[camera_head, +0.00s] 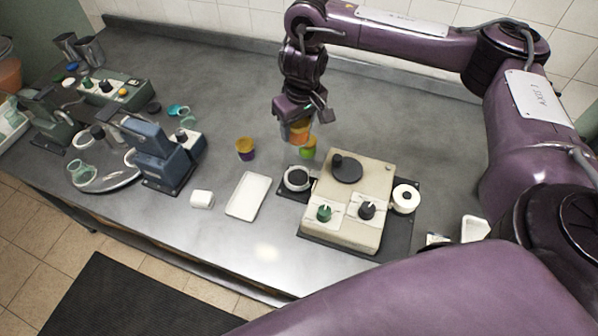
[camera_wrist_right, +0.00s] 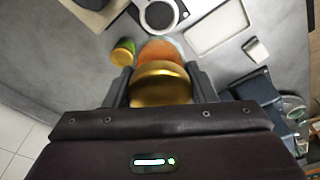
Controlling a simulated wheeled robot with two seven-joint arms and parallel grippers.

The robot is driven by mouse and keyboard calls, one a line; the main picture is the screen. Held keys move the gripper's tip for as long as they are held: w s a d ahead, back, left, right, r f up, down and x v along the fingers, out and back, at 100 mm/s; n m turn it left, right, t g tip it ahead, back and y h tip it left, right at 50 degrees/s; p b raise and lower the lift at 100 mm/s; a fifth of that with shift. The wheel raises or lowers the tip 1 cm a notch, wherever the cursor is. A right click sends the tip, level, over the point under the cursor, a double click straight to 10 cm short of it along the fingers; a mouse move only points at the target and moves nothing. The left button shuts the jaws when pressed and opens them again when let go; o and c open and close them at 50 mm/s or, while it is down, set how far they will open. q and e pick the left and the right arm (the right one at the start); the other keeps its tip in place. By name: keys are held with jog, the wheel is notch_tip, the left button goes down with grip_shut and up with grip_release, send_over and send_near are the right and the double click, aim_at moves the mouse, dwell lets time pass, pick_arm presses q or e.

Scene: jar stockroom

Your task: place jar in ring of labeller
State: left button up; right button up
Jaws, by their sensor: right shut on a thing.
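My right gripper (camera_head: 301,112) is shut on an orange jar (camera_head: 297,133) with a gold lid. It holds the jar from above, behind the labeller's ring. In the right wrist view the jar (camera_wrist_right: 160,49) sits between the two fingers of the gripper (camera_wrist_right: 160,88), with its gold lid towards the camera. The labeller (camera_head: 345,226) is a beige machine with knobs and a black disc on top. Its ring (camera_head: 297,178), pale around a dark centre, is at its left side and looks empty; it also shows in the wrist view (camera_wrist_right: 160,15). My left gripper is out of view.
A green jar (camera_head: 308,148) stands close behind the labeller, near the held jar. A yellow and purple jar (camera_head: 245,149) stands left. A white tray (camera_head: 248,196) and small white block (camera_head: 202,199) lie left of the ring. A blue machine (camera_head: 160,152) is farther left.

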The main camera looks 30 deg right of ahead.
notch_tip(320, 180, down, 13)
jog(key=b, duration=0.4)
jog(key=shift+w, duration=0.1)
notch_tip(320, 180, down, 3)
jog(key=shift+a+f+b, duration=0.1)
jog(key=shift+f+b, duration=0.05)
jog(key=shift+b, duration=0.85)
jog(key=shift+f, duration=0.25)
jog(key=shift+f, duration=0.1)
jog(key=o, duration=1.1)
